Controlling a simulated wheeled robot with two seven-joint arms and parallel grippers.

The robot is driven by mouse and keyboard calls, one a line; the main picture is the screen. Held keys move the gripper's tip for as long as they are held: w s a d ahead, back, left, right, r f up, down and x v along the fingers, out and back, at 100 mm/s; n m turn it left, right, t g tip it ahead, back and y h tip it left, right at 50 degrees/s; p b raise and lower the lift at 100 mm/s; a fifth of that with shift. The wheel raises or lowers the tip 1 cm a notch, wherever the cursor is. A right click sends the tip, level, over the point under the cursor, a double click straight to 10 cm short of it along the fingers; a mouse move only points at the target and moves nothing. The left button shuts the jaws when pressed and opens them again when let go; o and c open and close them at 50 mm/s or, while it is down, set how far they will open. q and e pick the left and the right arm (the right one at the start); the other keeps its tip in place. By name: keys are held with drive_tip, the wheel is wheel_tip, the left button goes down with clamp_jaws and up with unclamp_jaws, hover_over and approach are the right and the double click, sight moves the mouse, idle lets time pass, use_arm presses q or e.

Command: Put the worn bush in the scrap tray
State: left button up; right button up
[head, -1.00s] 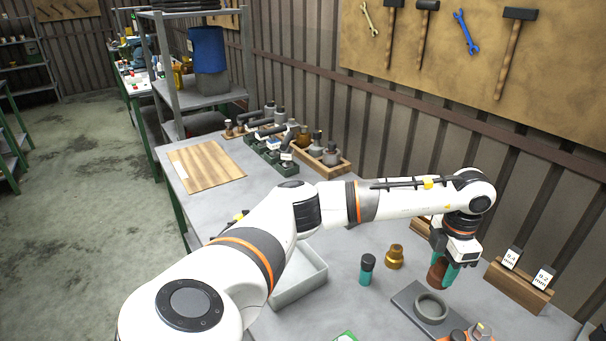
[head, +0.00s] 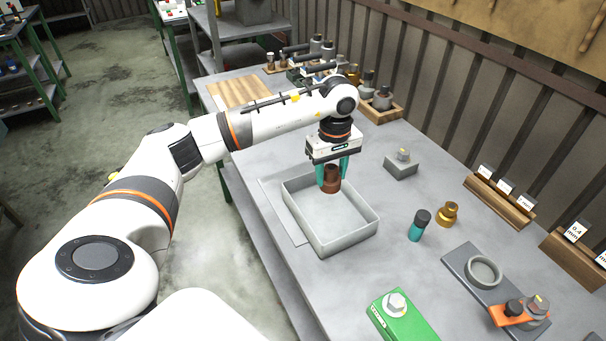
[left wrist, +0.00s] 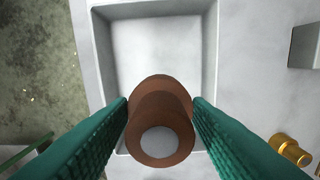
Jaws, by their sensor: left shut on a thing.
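The worn bush (head: 331,179) is a brown flanged sleeve with a round bore. My left gripper (head: 333,172) is shut on it, with one teal finger on each side. In the left wrist view the bush (left wrist: 160,122) sits between the two fingers and overlaps the near part of the tray. The scrap tray (head: 347,244) is a grey open box, and its visible floor is empty. The bush is over the tray's far part in the head view; its exact height above the floor is hard to tell. My right gripper is not in view.
A brass bush (head: 447,214) and a teal bottle with a dark cap (head: 419,225) stand right of the tray. A grey block (head: 401,165) is behind them. A grey fixture with a ring (head: 484,273) and a green block (head: 402,318) lie nearer.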

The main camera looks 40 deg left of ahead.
use_arm(q)
wheel_tip(320, 180, down, 10)
drive_tip(key=shift+r+p, duration=0.2)
drive_tip(key=shift+p, duration=1.05)
drive_tip(key=shift+f, duration=0.1)
drive_tip(key=shift+f, duration=0.15)
drive_tip(key=o, duration=1.2)
